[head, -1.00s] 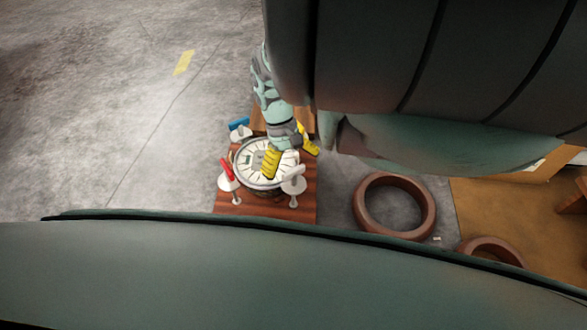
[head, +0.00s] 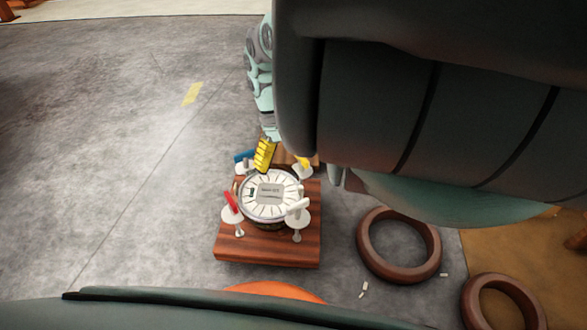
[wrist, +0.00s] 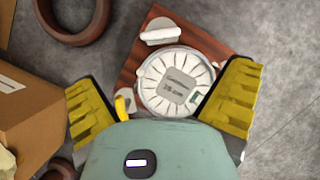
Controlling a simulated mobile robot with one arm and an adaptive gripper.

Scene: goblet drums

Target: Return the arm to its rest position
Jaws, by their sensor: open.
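My gripper (head: 283,158) is open, with yellow ridged fingers, at the far edge of a round white-topped drum (head: 270,197). In the wrist view my gripper (wrist: 163,85) has its fingers spread wide on either side of the drum (wrist: 176,82), with nothing held between them. The drum's pale face, with a grey label in its middle, is largely uncovered. My arm (head: 260,70) reaches down from above in the head view. The height of the fingers above the drum is hard to tell.
The drum sits on a wooden board (head: 265,250) with red (head: 230,201), white (head: 298,205) and blue (head: 243,157) handles around it. Brown rings (head: 398,246) lie right. A cardboard box (wrist: 30,110) stands left in the wrist view. Grey floor (head: 110,130) is open at left.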

